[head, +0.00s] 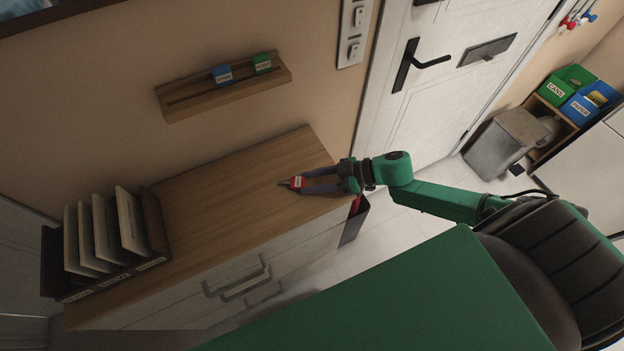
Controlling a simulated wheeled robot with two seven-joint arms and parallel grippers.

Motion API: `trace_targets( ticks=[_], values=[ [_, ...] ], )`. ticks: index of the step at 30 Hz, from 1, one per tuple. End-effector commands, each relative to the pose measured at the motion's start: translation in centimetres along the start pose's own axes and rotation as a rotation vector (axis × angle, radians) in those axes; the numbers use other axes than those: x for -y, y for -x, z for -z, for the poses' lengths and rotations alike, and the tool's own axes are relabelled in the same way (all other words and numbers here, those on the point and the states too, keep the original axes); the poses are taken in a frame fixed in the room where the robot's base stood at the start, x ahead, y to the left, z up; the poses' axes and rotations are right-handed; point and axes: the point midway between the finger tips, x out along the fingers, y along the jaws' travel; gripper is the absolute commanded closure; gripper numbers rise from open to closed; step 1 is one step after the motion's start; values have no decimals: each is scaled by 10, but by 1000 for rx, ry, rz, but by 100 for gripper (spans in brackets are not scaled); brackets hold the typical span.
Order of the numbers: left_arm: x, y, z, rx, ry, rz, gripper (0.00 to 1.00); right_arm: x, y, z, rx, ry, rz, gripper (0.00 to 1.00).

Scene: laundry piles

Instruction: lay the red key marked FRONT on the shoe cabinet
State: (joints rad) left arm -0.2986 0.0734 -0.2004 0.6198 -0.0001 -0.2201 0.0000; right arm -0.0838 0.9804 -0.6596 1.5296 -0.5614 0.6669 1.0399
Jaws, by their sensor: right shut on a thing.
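The key is over the right part of the shoe cabinet's wooden top (220,205). I cannot tell whether it touches the top. My left gripper is out of view.
A letter rack (155,225) with several envelopes stands on the cabinet's left end. The middle of the top is clear. A wall ledge (200,95) holds a blue and a green tagged item. A door (425,110), grey bin (500,140) and labelled green and blue boxes are right.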

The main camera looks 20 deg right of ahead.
Motion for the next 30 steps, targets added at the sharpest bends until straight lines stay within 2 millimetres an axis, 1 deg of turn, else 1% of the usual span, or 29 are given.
trace_targets(
  ticks=[2,3,4,5,17,20,23,25,29,30],
  values=[
    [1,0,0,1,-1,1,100,0,0,0,0,0,0,100],
    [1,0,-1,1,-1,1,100,0,0,0,0,0,0,41],
    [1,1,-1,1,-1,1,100,0,0,0,0,0,0,30],
    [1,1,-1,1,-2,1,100,0,0,0,0,0,0,21],
    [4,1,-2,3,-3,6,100,0,0,0,1,0,0,21],
    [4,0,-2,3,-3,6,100,0,4,-1,1,-1,-1,21],
    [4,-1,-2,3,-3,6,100,0,15,-2,4,-1,-1,21],
    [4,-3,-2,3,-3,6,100,1,28,-3,7,-2,1,21],
    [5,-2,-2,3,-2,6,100,2,62,-2,9,-2,4,21],
    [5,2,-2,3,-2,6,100,2,73,-1,9,-5,3,21]
  ],
)
